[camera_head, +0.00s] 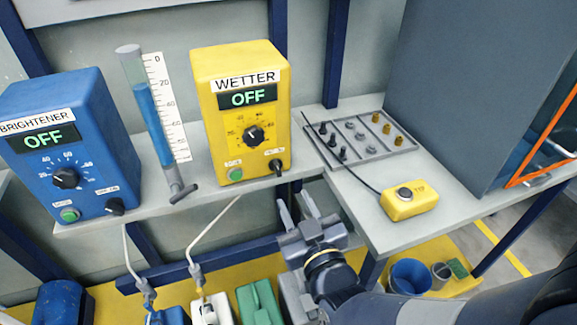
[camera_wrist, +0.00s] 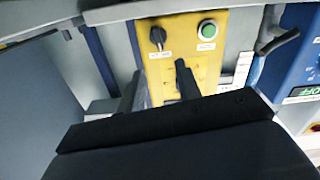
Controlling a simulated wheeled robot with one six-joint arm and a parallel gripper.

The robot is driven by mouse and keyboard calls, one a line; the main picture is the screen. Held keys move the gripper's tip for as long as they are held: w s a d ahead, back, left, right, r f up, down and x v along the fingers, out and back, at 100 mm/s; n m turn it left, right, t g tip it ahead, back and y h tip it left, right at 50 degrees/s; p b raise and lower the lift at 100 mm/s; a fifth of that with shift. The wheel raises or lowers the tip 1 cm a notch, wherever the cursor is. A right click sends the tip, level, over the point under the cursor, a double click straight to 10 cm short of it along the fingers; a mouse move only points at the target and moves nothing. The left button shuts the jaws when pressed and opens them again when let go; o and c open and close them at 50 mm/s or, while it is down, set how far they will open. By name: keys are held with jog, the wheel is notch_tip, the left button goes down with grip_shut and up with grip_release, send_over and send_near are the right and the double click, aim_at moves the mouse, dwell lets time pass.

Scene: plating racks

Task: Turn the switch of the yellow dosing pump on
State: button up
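The yellow dosing pump (camera_head: 218,122), labelled WETTER, stands on the grey shelf, and its display (camera_head: 248,96) reads OFF. Its front has a black dial (camera_head: 253,135), a green button (camera_head: 235,174) at lower left and a black switch (camera_head: 277,167) at lower right. My gripper (camera_head: 298,207) is below and slightly right of the switch, apart from it, with fingers spread and nothing between them. In the wrist view the pump (camera_wrist: 175,65) is ahead of my open gripper (camera_wrist: 160,88), with the switch (camera_wrist: 157,37) beyond the fingertips.
A blue pump (camera_head: 110,130), labelled BRIGHTENER and showing OFF, stands left with a measuring tube (camera_head: 150,110) between the pumps. A grey parts rack (camera_head: 340,160) and a yellow cabled box (camera_head: 410,203) lie on the bench to the right. Canisters (camera_head: 258,300) stand below.

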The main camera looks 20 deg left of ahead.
aim_at(278, 168)
jog(key=x, duration=1)
jog(key=shift+c, duration=0.4)
grip_shut()
